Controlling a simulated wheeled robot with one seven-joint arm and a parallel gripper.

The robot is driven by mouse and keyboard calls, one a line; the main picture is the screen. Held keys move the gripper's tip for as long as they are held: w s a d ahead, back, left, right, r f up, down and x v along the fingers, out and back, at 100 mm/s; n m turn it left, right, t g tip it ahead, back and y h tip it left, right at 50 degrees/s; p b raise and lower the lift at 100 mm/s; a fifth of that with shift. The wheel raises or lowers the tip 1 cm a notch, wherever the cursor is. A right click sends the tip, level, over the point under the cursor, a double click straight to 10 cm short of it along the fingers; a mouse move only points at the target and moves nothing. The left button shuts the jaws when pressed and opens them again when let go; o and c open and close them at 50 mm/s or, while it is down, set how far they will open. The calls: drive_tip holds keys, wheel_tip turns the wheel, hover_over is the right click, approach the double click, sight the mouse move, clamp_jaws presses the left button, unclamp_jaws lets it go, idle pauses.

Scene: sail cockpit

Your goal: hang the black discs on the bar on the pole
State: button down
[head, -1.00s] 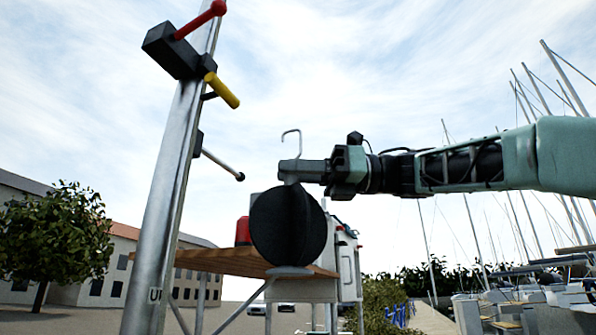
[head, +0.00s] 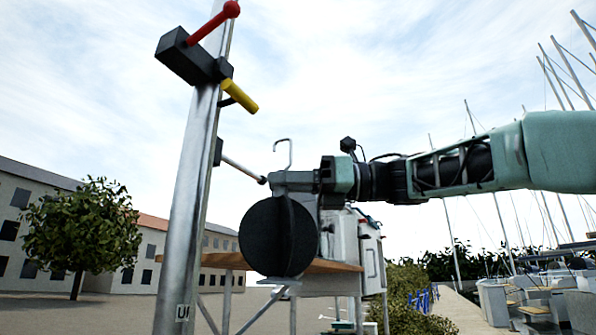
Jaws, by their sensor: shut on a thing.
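The black discs (head: 278,237), crossed into a ball shape, hang below my gripper (head: 288,182). My gripper is shut on their stem, just under the thin open metal hook (head: 289,152) that stands up above the jaws. The silver pole (head: 187,180) stands upright, slightly tilted, to the left. The bar (head: 240,169) slopes down and right from a dark mount on the pole to a small dark ball end. That ball end shows right beside my gripper's tip, below the hook's level; I cannot tell the depth between them.
Higher on the pole are a black block (head: 190,58) with a red lever (head: 214,22) and a yellow handle (head: 240,96). A wooden table (head: 335,266) stands behind the discs, with white cabinets (head: 345,240) beyond. Open air lies above the hook.

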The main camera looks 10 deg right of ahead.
drive_tip(key=w+a+f+p, duration=0.2)
drive_tip(key=w+a+p, duration=0.3)
drive_tip(key=w+a, duration=0.1)
drive_tip(key=shift+a, duration=0.75)
idle(0.3)
drive_tip(key=shift+s+f, duration=0.1)
idle(0.3)
